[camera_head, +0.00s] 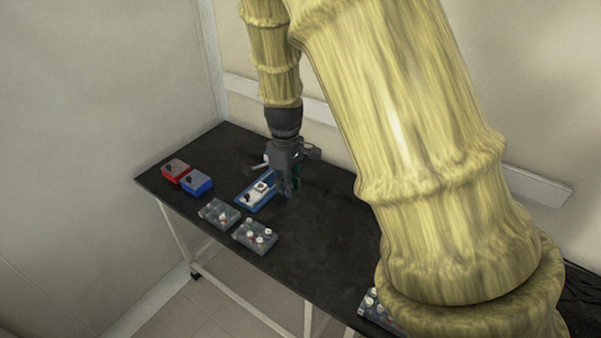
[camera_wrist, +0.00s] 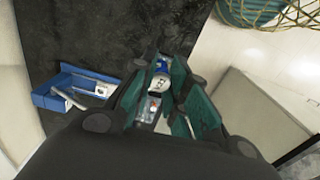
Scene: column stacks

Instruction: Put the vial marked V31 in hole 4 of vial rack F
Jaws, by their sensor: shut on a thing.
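My gripper (camera_head: 289,192) is over the dark table, just right of a blue tray, in the head view. In the wrist view my gripper (camera_wrist: 163,78) is shut on a small vial (camera_wrist: 159,82) with white and blue parts; its marking is too small to read. Two grey racks, one (camera_head: 212,218) at the left and one (camera_head: 247,240) at the right, stand near the table's front edge with several capped vials. A third grey rack (camera_head: 368,308) is partly hidden behind my arm. The rack letters and hole numbers cannot be read.
The blue tray (camera_head: 244,205) holds a white device with a dark part; it also shows in the wrist view (camera_wrist: 48,99). A red box (camera_head: 176,170) and a blue box (camera_head: 197,183) stand at the table's left. The dark table (camera_head: 310,235) is clear right of the racks.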

